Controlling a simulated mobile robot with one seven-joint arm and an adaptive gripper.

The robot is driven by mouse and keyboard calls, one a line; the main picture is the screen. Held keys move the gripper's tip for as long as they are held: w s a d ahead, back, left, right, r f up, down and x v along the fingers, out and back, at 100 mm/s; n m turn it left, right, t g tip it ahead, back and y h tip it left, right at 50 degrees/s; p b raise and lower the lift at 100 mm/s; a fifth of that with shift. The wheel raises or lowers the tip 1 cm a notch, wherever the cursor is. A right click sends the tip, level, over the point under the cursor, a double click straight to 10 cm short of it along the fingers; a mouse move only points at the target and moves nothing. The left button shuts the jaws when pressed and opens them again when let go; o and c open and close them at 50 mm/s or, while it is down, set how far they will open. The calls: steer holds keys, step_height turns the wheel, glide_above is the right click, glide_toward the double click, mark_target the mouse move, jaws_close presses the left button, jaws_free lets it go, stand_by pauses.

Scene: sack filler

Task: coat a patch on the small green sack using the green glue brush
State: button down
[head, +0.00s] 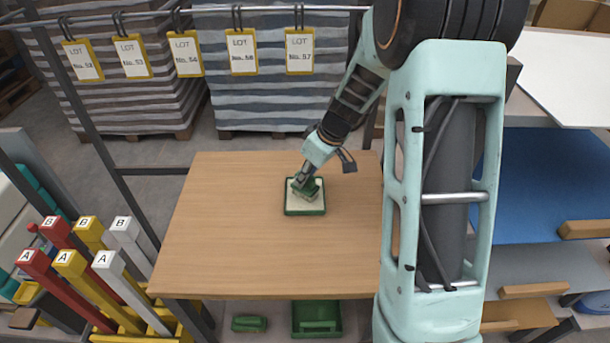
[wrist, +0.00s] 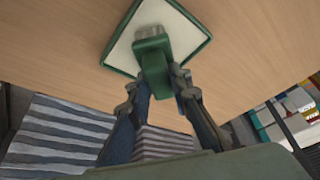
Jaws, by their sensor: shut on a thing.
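My gripper (head: 303,177) is shut on the green glue brush (head: 308,189), over the wooden table. In the wrist view the fingers (wrist: 161,80) close around the green brush (wrist: 153,48), and its greyish head points away from me. The brush is over a square tray with a green rim (head: 305,212) and a cream inside, also in the wrist view (wrist: 118,71). I cannot tell whether the brush head touches the cream surface. I cannot make out the small green sack with certainty.
The rest of the wooden table (head: 240,245) is bare. Below its front edge are a small green object (head: 250,323) and a green tray (head: 317,333). Yellow-framed LOT tags (head: 242,51) hang from a rail behind. Lettered red, yellow and white posts (head: 72,265) stand at left.

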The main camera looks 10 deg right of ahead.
steer(key=shift+r+p, duration=1.5)
steer(key=shift+r, duration=1.95)
